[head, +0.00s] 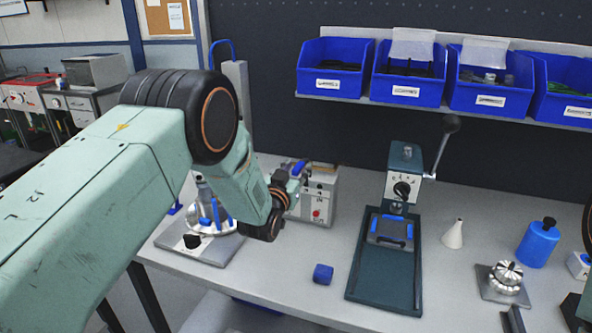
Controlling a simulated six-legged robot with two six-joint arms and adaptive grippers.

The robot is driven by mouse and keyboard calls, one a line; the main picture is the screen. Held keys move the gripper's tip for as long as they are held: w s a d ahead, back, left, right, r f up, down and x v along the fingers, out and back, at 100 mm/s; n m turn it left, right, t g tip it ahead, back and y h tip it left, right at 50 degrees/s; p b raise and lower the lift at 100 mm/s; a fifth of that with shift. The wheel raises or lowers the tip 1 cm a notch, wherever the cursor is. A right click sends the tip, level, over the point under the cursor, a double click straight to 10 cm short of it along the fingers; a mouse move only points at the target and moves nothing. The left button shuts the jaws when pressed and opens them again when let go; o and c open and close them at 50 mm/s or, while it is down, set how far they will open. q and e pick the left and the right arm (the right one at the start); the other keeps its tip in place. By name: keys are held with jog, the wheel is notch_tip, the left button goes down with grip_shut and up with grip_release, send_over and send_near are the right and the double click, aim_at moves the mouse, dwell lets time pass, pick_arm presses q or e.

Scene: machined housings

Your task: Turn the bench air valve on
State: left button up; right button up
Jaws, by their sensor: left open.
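My left arm reaches in from the left, and its wrist hangs over the bench. My left gripper (286,186) is open beyond the wrist and partly hidden by it, in front of a grey control box (319,196) with a red button. A blue lever-like part (299,168) shows right beside the gripper and looks like the air valve's handle. The valve body is hidden, so I cannot tell the handle's exact position or whether the fingers touch it.
A press with a lever (404,174) stands mid-bench, with a small blue block (323,274) to its left. A round fixture (210,222) is partly behind my arm. A white cone (453,234) and blue bottle (538,245) stand right. Blue bins (335,84) line the shelf.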

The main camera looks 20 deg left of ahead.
pick_arm(q)
jog(key=shift+w+a+f, duration=0.15)
jog(key=shift+w+f, duration=0.1)
jog(key=shift+w+a+f, duration=0.1)
jog(key=shift+w+f, duration=0.15)
jog(key=shift+w, duration=0.1)
jog(key=c, duration=0.3)
jog(key=shift+s+d+r, duration=0.25)
jog(key=shift+s+r, duration=0.15)
jog(key=shift+s, duration=0.05)
jog(key=c, duration=0.5)
jog(key=shift+a, duration=0.1)
grip_shut()
